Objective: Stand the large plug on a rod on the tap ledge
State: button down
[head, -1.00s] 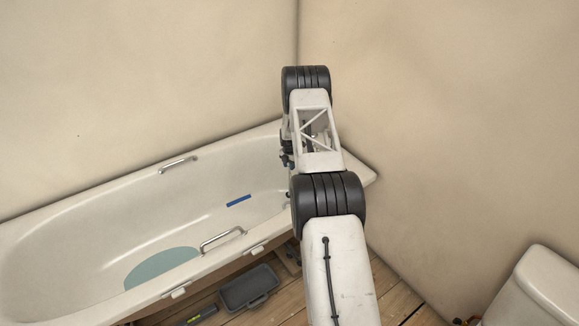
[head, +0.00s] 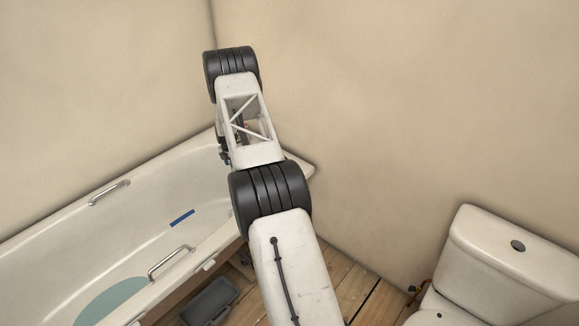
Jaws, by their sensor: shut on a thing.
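The bath (head: 60,235) runs along the left wall. Its far end, with the tap ledge (head: 302,168), lies behind my arm, and only the right corner of that end shows clear. My arm reaches out over this end and covers most of it. My gripper is hidden behind the arm; a few small dark parts beside the forearm are too unclear to name. I see no large plug, rod or tap.
Two metal grab handles (head: 110,193) (head: 170,262) sit on the bath's sides. A blue strip (head: 182,218) and a teal patch (head: 112,300) lie inside it. A dark tray (head: 210,300) is on the wooden floor. A toilet cistern (head: 505,255) stands at the right.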

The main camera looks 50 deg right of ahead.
jog(key=s+r+m, duration=0.4)
jog(key=s+r, duration=0.3)
jog(key=r, duration=0.5)
jog(key=s+r+m, duration=0.4)
jog(key=s+r, duration=0.4)
jog(key=r, duration=0.3)
jog(key=s+d+r+m, duration=0.1)
jog(key=s+d+m, duration=0.3)
jog(key=s, duration=0.5)
jog(key=s+d+r+m, duration=0.2)
jog(key=s+d+m, duration=0.2)
jog(key=s, duration=0.5)
jog(key=shift+d+r+m, duration=0.25)
jog(key=shift+d+m, duration=0.05)
jog(key=shift+d, duration=0.2)
jog(key=shift+w+d, duration=0.1)
jog(key=w+d+f, duration=0.1)
jog(key=w+d, duration=1)
jog(key=shift+f, duration=0.25)
jog(key=shift+d, duration=0.1)
jog(key=shift+f, duration=1.9)
